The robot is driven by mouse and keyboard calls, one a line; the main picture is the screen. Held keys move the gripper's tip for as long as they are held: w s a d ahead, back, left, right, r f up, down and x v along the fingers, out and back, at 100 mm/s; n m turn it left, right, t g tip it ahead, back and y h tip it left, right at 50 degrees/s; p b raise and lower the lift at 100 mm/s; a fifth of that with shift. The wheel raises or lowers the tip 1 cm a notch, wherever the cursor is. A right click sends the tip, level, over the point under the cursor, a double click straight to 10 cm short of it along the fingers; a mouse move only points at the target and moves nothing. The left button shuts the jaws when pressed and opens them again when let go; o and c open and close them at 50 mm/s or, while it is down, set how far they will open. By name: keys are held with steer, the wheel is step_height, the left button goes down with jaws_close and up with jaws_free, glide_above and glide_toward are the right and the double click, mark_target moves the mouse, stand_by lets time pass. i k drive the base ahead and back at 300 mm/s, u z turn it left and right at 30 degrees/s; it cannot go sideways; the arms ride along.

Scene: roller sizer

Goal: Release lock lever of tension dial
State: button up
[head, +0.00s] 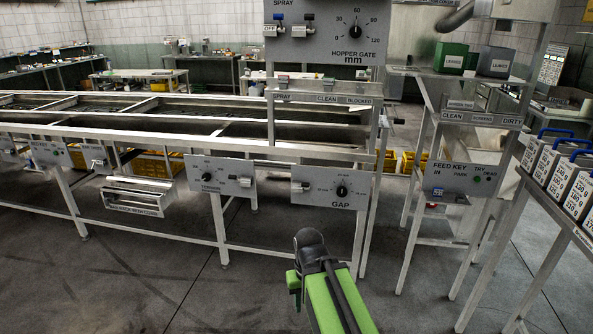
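The tension panel (221,173) is a grey plate on the front rail of the roller machine, left of centre. It has a round black dial knob (207,180) with a scale and a label that seems to read TENSION. A small lever-like fitting (241,181) sits at the panel's right side; its exact position is too small to tell. My green arm with a black rounded joint (311,245) rises from the bottom centre, in front of and to the right of the panel. It appears apart from the panel. My gripper's fingers cannot be made out.
The GAP panel (331,186) with its own knob and fitting is right of the tension panel. The HOPPER GATE panel (330,32) stands above. A FEED KEY stand (458,182) and a rack of boxes (570,170) are at the right. Floor in front is clear.

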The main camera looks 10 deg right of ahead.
mark_target(230, 176)
steer(key=z, duration=1.75)
steer(key=i, duration=1.2)
steer(key=u, duration=2.55)
steer(key=i, duration=1.95)
steer(key=u, duration=0.65)
steer(key=i, duration=0.55)
steer(key=u, duration=0.35)
